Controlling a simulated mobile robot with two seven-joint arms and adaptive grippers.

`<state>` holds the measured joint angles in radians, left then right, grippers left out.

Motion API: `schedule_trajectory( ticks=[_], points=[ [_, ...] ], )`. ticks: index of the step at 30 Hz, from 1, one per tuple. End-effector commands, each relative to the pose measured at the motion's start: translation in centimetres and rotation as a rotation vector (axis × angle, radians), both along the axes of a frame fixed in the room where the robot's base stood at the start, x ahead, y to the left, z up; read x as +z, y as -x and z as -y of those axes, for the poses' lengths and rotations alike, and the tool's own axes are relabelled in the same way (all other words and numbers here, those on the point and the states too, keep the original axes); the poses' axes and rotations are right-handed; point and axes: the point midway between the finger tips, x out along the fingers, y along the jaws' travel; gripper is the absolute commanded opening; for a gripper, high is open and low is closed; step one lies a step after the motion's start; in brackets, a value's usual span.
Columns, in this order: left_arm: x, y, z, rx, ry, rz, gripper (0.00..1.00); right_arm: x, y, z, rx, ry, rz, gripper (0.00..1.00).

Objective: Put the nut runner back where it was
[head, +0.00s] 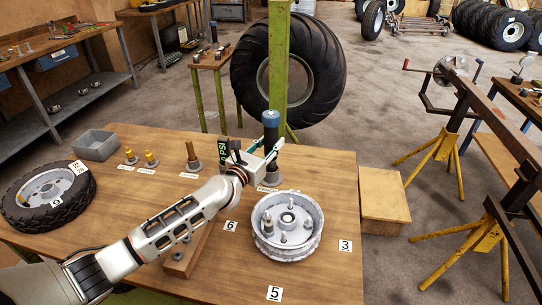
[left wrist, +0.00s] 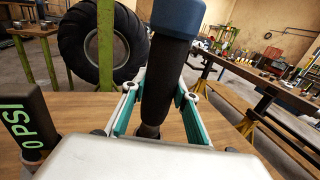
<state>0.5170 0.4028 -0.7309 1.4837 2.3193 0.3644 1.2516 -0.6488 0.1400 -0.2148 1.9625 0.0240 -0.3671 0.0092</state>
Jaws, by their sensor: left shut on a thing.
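The nut runner (head: 271,132) is a black upright cylinder with a blue cap, at the back right of the wooden table. It also shows large in the left wrist view (left wrist: 160,85). My left gripper (head: 268,150) is shut on its black body, with a teal-lined finger on each side; it shows in the left wrist view too (left wrist: 155,108). A grey round base (head: 270,181) shows at the tool's lower end, behind a white label. Whether the tool rests on it I cannot tell. My right gripper is not in view.
A grey hub drum (head: 287,247) with upright studs stands in front of the tool. A wooden block (head: 185,262) with nuts lies under my arm. A "0 PSI" display (head: 224,151), brass-topped pieces (head: 151,158), a grey bin (head: 95,144) and a tyre (head: 42,216) stand leftward.

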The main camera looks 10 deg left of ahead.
Motion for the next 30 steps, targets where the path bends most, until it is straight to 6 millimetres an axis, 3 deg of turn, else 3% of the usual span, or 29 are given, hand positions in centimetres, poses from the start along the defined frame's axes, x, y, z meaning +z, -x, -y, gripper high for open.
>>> schedule_trajectory(
  ticks=[9, 23, 24, 25, 26, 30],
  points=[
    [-3.8, 0.0, 0.1, 0.0, 0.003, 0.001, 0.0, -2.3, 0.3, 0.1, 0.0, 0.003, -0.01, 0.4],
    [-4.2, 0.0, 0.1, -0.001, 0.001, 0.003, 0.0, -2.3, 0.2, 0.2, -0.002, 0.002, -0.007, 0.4],
    [-4.5, 0.0, 0.0, 0.0, 0.0, -0.001, 0.33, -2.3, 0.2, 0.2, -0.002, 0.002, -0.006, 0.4],
    [-4.5, 0.0, 0.0, 0.0, 0.0, -0.001, 0.41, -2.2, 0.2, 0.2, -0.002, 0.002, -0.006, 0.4],
    [-4.5, 0.0, 0.0, 0.0, 0.0, -0.001, 0.45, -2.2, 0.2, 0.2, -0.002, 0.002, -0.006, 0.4],
    [-4.5, 0.0, 0.0, 0.0, 0.0, -0.001, 0.45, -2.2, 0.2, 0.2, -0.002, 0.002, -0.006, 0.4]
  ],
)
